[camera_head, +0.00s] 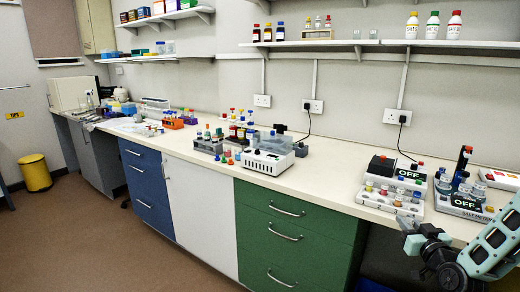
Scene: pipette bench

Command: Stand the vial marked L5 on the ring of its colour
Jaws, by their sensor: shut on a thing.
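My gripper (412,238) is at the lower right, in front of the bench edge, partly hidden by my dark wrist. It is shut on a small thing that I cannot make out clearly. Small vials with coloured caps stand in a white rack (378,203) on the right part of the bench, just behind my gripper. Their marks are too small to read, so I cannot tell which vial is L5, or whether it is the one held. I cannot make out any coloured ring.
Two devices reading OFF, one dark-topped (398,172) and one labelled as a meter (466,208), stand near my gripper. A white device (268,161) and several racks stand mid-bench. The bench top (330,170) is clear between them. A shelf (390,45) runs above.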

